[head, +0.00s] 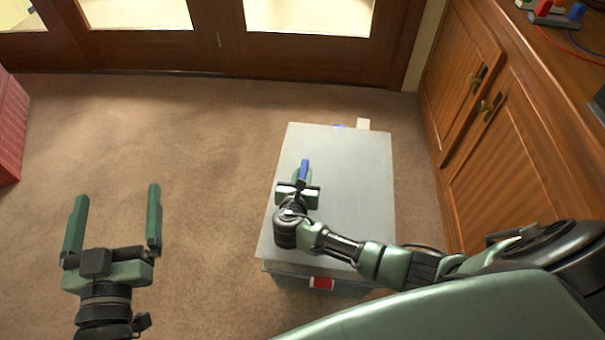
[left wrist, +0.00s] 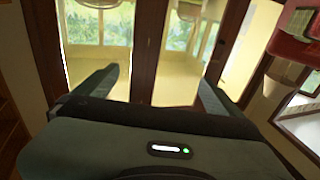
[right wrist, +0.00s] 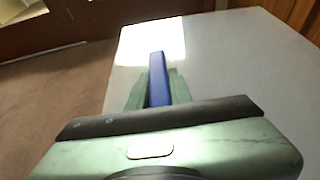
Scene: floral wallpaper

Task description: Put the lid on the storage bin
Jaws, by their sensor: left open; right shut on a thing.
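The grey lid (head: 350,180) lies flat over the storage bin (head: 295,283), covering its opening. The bin's near wall with a red latch (head: 321,283) shows below the lid's near edge. I cannot tell whether the lid rests fully on the rim. My right gripper (head: 303,174) is shut on the blue handle (right wrist: 158,80) at the left part of the lid. The lid also shows in the right wrist view (right wrist: 240,60). My left gripper (head: 117,192) is open and empty over the carpet, left of the bin and apart from it.
A wooden cabinet (head: 520,130) stands close on the right, with colored items (head: 555,14) on top. Glass-paned wooden doors (head: 220,40) are at the back. A red piece of furniture (head: 10,125) is at the far left. Carpet left of the bin is clear.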

